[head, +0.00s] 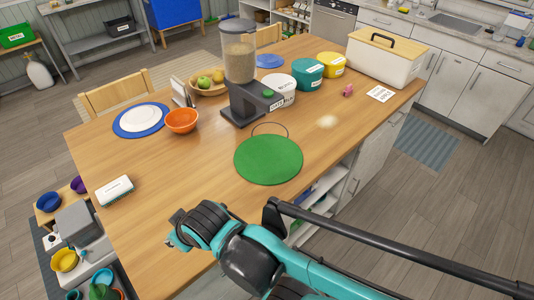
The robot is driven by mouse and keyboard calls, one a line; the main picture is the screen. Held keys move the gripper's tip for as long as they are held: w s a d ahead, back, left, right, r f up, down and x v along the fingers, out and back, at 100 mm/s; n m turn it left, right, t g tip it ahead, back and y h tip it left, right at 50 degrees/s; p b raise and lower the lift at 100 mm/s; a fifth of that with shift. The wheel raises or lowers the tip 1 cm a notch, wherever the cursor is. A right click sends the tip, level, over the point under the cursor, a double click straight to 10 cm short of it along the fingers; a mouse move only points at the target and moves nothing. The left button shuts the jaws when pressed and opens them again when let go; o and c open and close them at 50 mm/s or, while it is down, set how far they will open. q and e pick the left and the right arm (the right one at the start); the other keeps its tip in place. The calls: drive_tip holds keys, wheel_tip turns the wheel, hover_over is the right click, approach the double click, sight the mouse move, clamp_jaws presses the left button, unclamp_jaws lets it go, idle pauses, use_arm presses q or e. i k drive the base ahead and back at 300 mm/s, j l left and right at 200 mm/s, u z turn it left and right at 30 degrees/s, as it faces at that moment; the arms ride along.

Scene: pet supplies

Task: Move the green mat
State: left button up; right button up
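The green mat (268,160) is round and lies flat on the wooden table (205,165), near its front right edge. Nothing rests on it. My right arm reaches in from the lower right, in front of the mat. Its end, with the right gripper (180,232), is over the table's front left part, to the left of and nearer than the mat, and apart from it. The fingers do not show clearly, and nothing is seen held. My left gripper is not in view.
A food dispenser (239,62) stands just behind the mat, beside a thin ring outline (270,129) on the tabletop. An orange bowl (181,121), a blue-rimmed plate (142,120) and a brush (115,190) lie left.

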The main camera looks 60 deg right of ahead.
sight(267, 159)
drive_tip(key=z, duration=0.5)
drive_tip(key=j+z, duration=0.1)
drive_tip(key=z, duration=0.4)
drive_tip(key=k+z, duration=0.1)
drive_tip(key=z, duration=0.85)
drive_tip(key=u, duration=0.4)
drive_tip(key=i+l+u, duration=0.1)
drive_tip(key=l+u, duration=0.3)
drive_tip(key=i+l+u, duration=0.1)
drive_tip(key=u, duration=0.3)
drive_tip(key=l+u, duration=0.45)
drive_tip(key=l, duration=0.75)
drive_tip(key=l+u, duration=0.1)
drive_tip(key=l, duration=0.75)
drive_tip(key=k+l+u, duration=0.15)
drive_tip(key=l, duration=0.65)
